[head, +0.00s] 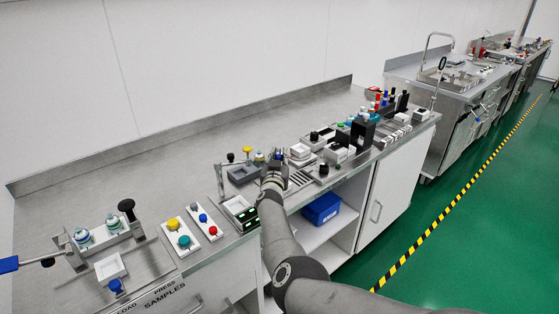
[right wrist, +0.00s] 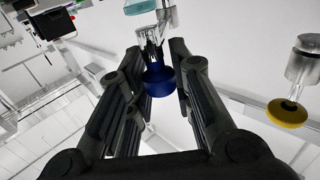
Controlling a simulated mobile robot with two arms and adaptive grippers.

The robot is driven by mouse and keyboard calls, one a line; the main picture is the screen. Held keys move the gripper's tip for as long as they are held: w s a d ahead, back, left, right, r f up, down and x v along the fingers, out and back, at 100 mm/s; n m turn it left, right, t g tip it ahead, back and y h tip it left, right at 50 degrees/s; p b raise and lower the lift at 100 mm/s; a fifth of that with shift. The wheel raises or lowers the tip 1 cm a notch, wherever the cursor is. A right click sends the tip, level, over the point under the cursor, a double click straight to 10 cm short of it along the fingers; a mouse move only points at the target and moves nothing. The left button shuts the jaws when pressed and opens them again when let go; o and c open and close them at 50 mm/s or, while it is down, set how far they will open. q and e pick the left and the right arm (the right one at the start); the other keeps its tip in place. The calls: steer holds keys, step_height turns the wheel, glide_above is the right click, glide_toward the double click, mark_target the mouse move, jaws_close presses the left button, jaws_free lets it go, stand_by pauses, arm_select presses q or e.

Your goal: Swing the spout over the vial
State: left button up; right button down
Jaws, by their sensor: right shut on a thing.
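My right gripper (head: 272,163) reaches over the middle of the bench, beside a grey tray-like station. In the right wrist view its fingers (right wrist: 157,85) are shut on a dark blue knob (right wrist: 158,80), which has a shiny metal or clear stem. A teal, clear piece (right wrist: 141,6) shows just beyond the stem, cut by the top edge. A yellow knob (right wrist: 287,113) on a metal cylinder is off to the right, apart from the fingers; a yellow knob also shows in the head view (head: 247,150). I cannot make out the spout or the vial for sure. My left gripper is not in view.
A grey tray (head: 241,176) and a white-rimmed box (head: 238,208) are close to my right arm. White blocks (head: 301,151) and dark bottles crowd the right. Plates with coloured buttons (head: 202,220) stand to the left. The back of the bench is clear.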

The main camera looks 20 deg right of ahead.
steer(key=shift+r, duration=0.1)
steer(key=c, duration=1.3)
jaws_free()
steer(key=shift+w+a, duration=0.1)
steer(key=shift+a, duration=0.05)
steer(key=shift+o, duration=0.2)
